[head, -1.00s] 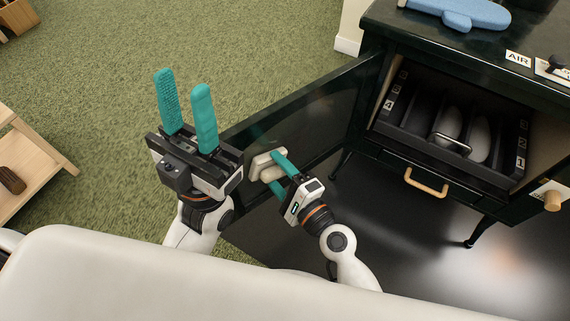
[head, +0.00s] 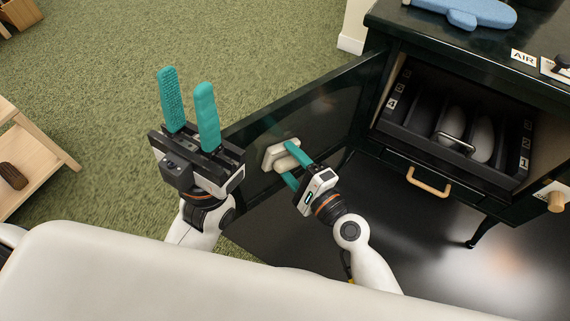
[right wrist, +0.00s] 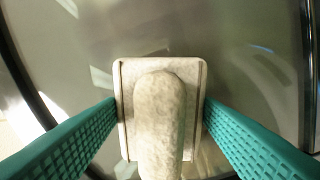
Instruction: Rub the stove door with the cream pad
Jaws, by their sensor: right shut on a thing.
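The stove door (head: 325,117) is a dark glossy panel with a frame, swung open from the black stove (head: 440,45). The cream pad (head: 279,154) is a pale block with a raised rounded grip, at the door's inner face. My right gripper (head: 291,163) is shut on the pad, its teal fingers on either side. The right wrist view shows the pad (right wrist: 126,100) in front of the glossy door (right wrist: 235,50); I cannot tell for sure that its whole face touches. My left gripper (head: 190,108) is open and empty, fingers pointing up, left of the door.
Inside the stove sits a dark slotted tray (head: 410,140) with pale rounded pieces. A drawer with a wooden handle (head: 429,181) is beneath. A blue mitt (head: 465,12) lies on the stove top. A wooden shelf (head: 35,150) stands at left. Green carpet is clear between.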

